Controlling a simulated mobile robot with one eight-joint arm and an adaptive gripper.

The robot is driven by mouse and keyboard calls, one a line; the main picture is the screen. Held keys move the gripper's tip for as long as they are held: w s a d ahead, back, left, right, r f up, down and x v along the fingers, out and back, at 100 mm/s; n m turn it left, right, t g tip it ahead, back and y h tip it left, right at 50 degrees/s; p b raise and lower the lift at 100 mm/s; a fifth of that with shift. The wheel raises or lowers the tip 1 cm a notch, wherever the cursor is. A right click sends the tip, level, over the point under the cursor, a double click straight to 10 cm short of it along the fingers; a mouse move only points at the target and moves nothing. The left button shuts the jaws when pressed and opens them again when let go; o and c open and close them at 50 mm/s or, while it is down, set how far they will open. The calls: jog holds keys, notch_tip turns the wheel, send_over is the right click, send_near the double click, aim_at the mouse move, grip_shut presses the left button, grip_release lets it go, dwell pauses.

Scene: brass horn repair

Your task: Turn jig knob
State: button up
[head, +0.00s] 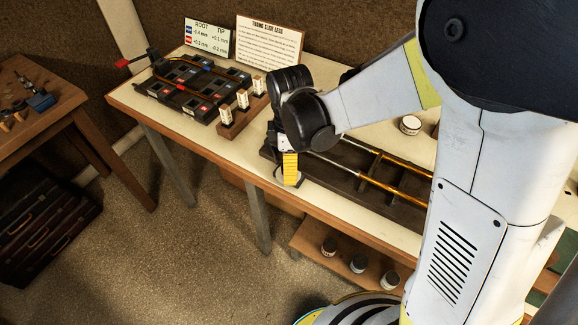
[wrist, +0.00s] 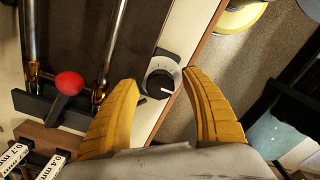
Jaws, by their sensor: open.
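The jig knob (wrist: 160,83) is black and round with a white pointer line, on a pale dial plate with tick marks. It sits near the bench's front edge. My gripper (wrist: 160,79) is open, with one yellow finger on each side of the knob. The fingertips reach about level with it, and gaps show between knob and fingers; I cannot tell their height above it. In the head view my gripper (head: 290,178) points down at the front of the dark slide jig (head: 345,182) and mostly hides the knob.
A red ball-topped lever (wrist: 68,83) stands beside the metal slide tubes (wrist: 112,45) in the wrist view. A wooden block with labelled gauges (head: 240,112) is left of the jig. A black tray (head: 190,88) and two sign cards (head: 268,40) are further back.

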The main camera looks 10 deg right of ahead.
jog(key=shift+f, duration=0.1)
jog(key=c, duration=1.2)
jog(key=shift+m, duration=0.5)
jog(key=m, duration=0.4)
jog(key=shift+s+m, duration=0.1)
jog(key=shift+m, duration=0.3)
jog(key=m, duration=1.2)
jog(key=shift+a+m, duration=0.15)
jog(key=shift+m, duration=0.15)
jog(key=m, duration=0.5)
jog(key=shift+b, duration=0.3)
jog(key=shift+m, duration=0.3)
